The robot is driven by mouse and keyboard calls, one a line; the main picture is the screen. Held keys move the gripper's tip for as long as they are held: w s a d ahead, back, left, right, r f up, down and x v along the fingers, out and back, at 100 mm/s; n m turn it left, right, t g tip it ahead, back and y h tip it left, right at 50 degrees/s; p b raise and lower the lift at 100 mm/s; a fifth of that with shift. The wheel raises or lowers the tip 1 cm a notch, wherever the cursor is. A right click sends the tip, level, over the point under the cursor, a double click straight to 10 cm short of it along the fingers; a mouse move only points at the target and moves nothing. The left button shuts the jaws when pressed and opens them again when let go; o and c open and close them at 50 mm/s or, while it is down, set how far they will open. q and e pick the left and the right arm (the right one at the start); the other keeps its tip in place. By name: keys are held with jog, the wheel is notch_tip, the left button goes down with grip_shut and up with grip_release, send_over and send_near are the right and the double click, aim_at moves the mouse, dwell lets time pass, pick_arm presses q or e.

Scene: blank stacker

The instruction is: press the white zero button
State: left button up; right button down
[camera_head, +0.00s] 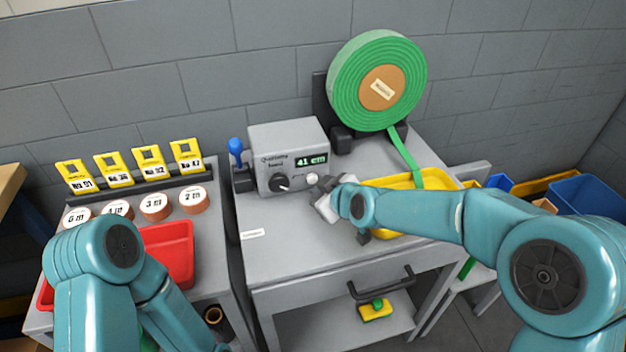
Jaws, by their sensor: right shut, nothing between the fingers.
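The white zero button (312,179) is a small round knob low on the right of the front of a grey control box (290,143). The box also has a lit display (311,160) reading 41 cm and a black dial (279,184). My right gripper (322,186) is shut and empty, with its tips just below and right of the button. I cannot tell whether they touch it. My left arm is at the lower left; its gripper is not in view.
A green roll (350,85) stands behind, its strip running down to a yellow tray (435,180). A blue-handled lever (236,152) stands left of the box. A red bin (168,250), tape rolls (155,206) and yellow tags (112,170) are at left. The bench front is mostly clear.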

dwell(0.8)
jog(key=shift+w+a, duration=0.15)
jog(key=shift+w, duration=0.25)
jog(key=shift+w+a, duration=0.15)
jog(key=shift+w, duration=0.3)
dwell(0.8)
jog(key=shift+s, duration=0.1)
jog(key=shift+s+d, duration=0.3)
jog(key=shift+s, duration=0.45)
jog(key=shift+s+d, duration=0.25)
jog(key=shift+s, duration=0.55)
jog(key=shift+s+d, duration=0.25)
jog(key=shift+s, duration=0.55)
jog(key=shift+s+d, duration=0.25)
jog(key=shift+s, duration=0.55)
jog(key=shift+s, duration=0.1)
